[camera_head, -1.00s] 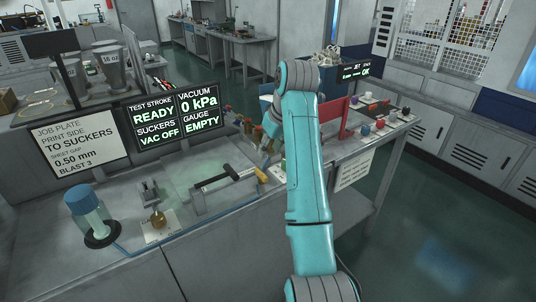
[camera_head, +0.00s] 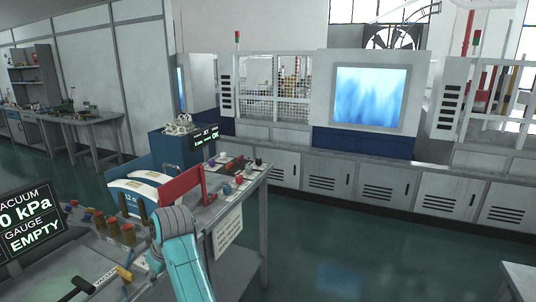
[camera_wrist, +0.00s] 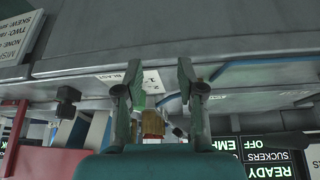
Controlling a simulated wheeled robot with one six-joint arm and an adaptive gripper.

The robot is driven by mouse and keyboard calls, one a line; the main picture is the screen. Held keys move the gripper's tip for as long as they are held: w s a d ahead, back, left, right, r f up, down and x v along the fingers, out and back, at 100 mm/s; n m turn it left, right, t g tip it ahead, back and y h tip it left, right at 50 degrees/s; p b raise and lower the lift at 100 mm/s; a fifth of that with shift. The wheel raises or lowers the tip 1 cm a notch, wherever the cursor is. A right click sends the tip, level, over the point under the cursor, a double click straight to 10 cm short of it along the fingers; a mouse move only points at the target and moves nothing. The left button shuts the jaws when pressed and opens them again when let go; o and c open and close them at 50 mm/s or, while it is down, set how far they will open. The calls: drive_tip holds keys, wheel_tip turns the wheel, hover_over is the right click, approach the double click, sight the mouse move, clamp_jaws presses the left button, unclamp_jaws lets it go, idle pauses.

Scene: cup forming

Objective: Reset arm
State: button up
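My teal arm (camera_head: 182,262) shows at the lower left of the head view, beside the end of the bench. The head view does not show my gripper. In the wrist view my gripper (camera_wrist: 159,78) has its two dark fingers spread apart. Nothing is held between the fingertips.
A red upright panel (camera_head: 181,187) and a blue-and-white machine (camera_head: 139,190) stand on the bench by my arm. A status display (camera_head: 28,222) is at the left edge. Cabinets (camera_head: 327,174) line the back wall.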

drive_tip(key=s+d+f+m+t, duration=0.2)
drive_tip(key=d+f, duration=0.6)
drive_tip(key=f, duration=0.3)
drive_tip(key=s+d+f+m+t, duration=0.1)
drive_tip(key=s+d+f, duration=0.1)
drive_tip(key=d+f, duration=0.7)
drive_tip(key=s+d+f+m+t, duration=0.3)
drive_tip(key=s+d+f, duration=0.85)
drive_tip(key=d, duration=0.25)
drive_tip(key=s+d+r+m+t+h, duration=0.1)
drive_tip(key=s+d+r+m+t, duration=0.1)
drive_tip(key=s+d, duration=0.6)
drive_tip(key=s+d+r+m+t+h, duration=0.15)
drive_tip(key=s+d, duration=0.25)
drive_tip(key=s, duration=0.9)
drive_tip(key=s+d+r+m+t+h, duration=0.1)
drive_tip(key=s+d+r, duration=0.1)
drive_tip(key=s+r, duration=0.5)
drive_tip(key=s+d+r+m+t+h, duration=0.1)
drive_tip(key=s+d+r, duration=0.1)
drive_tip(key=s+r, duration=0.6)
wheel_tip(320, 180, up, 2)
drive_tip(key=shift+d+r, duration=0.2)
drive_tip(key=shift+d, duration=0.1)
